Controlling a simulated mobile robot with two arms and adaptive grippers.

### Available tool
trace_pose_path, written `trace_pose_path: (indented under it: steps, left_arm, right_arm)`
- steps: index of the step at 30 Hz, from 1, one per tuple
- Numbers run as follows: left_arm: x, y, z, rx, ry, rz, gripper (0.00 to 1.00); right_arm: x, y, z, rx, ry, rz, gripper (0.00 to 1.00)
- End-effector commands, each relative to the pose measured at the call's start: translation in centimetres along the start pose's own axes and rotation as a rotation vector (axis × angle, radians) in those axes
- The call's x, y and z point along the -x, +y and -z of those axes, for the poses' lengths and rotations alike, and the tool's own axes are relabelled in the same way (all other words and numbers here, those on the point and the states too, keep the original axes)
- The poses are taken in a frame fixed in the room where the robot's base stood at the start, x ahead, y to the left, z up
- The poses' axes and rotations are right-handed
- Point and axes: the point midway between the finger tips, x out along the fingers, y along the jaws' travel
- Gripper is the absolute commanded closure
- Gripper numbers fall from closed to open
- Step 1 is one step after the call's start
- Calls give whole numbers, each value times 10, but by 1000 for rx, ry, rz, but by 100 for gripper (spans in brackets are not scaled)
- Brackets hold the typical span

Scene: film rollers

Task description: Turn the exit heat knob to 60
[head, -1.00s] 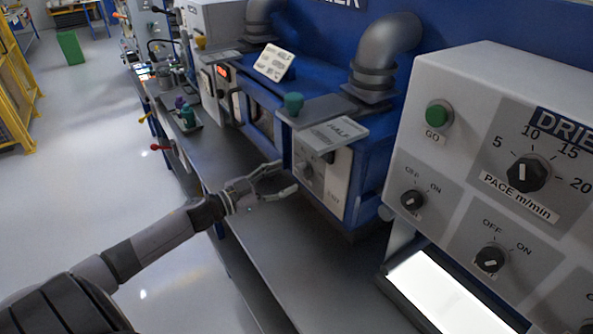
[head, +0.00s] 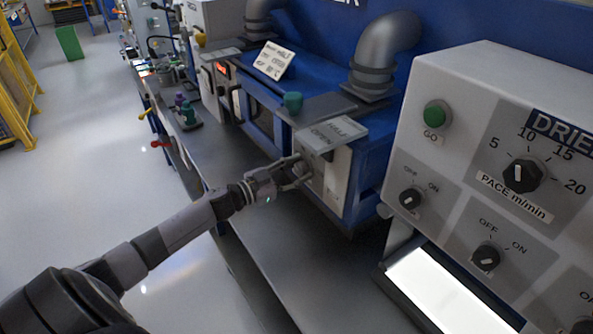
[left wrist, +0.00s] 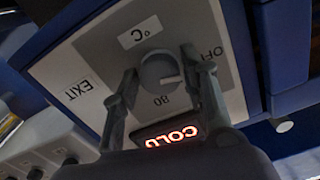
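The exit panel (left wrist: 95,55) is a light grey face marked EXIT, °C, OFF and 80. It shows upside down in the left wrist view. The exit heat knob (left wrist: 160,72) is a round grey knob on it; its exact setting is hard to read. My left gripper (head: 303,172) is at this panel (head: 336,178) on the blue drier. In the left wrist view, the open fingers (left wrist: 158,68) stand on either side of the knob, with a small gap at the left one. In the head view the gripper largely hides the knob. My right gripper is out of view.
A red lit COLD display (left wrist: 172,136) is beside the knob. A hinged plate (head: 333,135) marked HALF and OPEN juts out above the panel. The large control box (head: 470,150) with black knobs stands at right. The bench top (head: 275,235) in front is bare.

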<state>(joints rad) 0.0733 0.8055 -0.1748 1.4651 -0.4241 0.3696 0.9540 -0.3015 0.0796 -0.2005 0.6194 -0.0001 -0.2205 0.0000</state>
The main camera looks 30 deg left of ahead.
Motion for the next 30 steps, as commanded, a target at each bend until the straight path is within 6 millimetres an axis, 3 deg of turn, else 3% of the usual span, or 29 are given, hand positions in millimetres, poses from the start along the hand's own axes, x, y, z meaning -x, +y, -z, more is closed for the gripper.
trace_pose_path:
  steps: [14, 23, 30]
  left_arm:
    - [0, 0, 0, 0, 0, 0, 94]
    - [0, 0, 0, -37, 0, 0, 94]
    - [0, 0, -1, -174, 0, -1, 94]
  right_arm:
    - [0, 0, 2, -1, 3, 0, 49]
    - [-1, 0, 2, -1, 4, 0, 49]
    - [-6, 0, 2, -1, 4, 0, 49]
